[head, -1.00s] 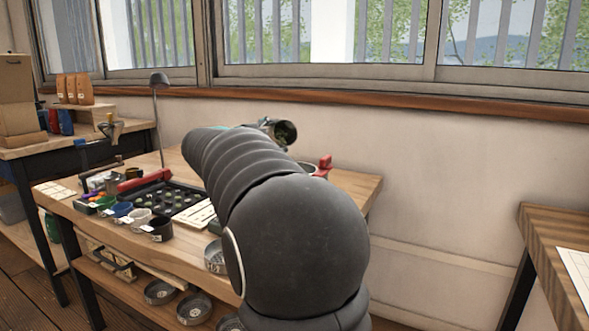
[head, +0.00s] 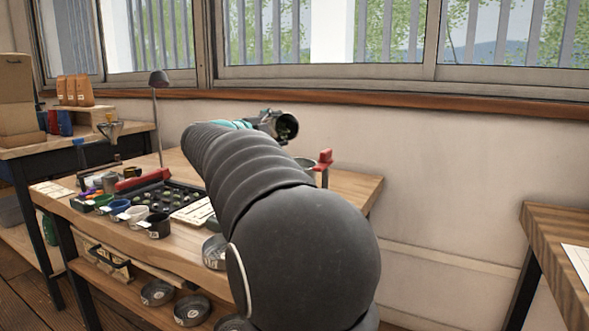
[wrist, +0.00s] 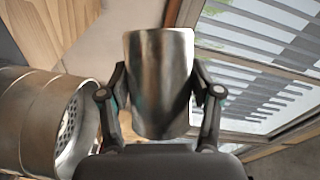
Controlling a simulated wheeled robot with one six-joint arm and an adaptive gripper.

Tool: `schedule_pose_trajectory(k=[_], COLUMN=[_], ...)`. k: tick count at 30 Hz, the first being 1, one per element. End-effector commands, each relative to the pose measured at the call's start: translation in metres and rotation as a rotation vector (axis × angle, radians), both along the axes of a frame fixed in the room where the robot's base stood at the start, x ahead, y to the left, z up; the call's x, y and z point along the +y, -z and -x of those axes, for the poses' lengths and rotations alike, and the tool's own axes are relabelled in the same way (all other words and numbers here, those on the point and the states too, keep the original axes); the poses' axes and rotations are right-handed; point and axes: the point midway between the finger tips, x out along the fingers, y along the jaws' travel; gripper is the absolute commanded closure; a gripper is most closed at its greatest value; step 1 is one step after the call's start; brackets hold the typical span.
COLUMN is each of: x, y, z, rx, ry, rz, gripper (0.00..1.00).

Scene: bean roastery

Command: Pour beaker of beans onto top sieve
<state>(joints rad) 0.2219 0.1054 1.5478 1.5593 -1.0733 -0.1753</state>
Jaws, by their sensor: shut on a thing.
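My gripper (wrist: 160,92) is shut on a shiny metal beaker (wrist: 158,65), with one finger on each side of it. In the head view the beaker (head: 287,127) is held tilted on its side above the bench, its dark mouth facing right and toward the camera. A little green shows inside the mouth; how many beans it holds I cannot tell. The top sieve (head: 304,164) is below and slightly right of the beaker, partly hidden by my arm. In the wrist view the metal sieve (wrist: 62,122) is at the left, apart from the beaker, with a perforated plate showing inside.
A red-topped post (head: 325,158) stands beside the sieve. The wooden bench (head: 352,186) also carries a dark tray (head: 180,196), several cups and a lamp (head: 158,80). The wall and window are behind. The bench's right end is clear.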

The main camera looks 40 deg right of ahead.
Motion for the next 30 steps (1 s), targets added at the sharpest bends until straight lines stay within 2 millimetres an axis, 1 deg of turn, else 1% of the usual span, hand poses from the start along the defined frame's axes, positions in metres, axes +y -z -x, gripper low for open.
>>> schedule_pose_trajectory(k=[18, 30], x=[0.0013, 0.0011], y=[-0.0028, 0.0002], z=[0.0080, 0.0095], rx=[-0.084, -0.137], ry=[0.000, 0.001], rz=[0.012, 0.018], gripper=[0.80, 0.80])
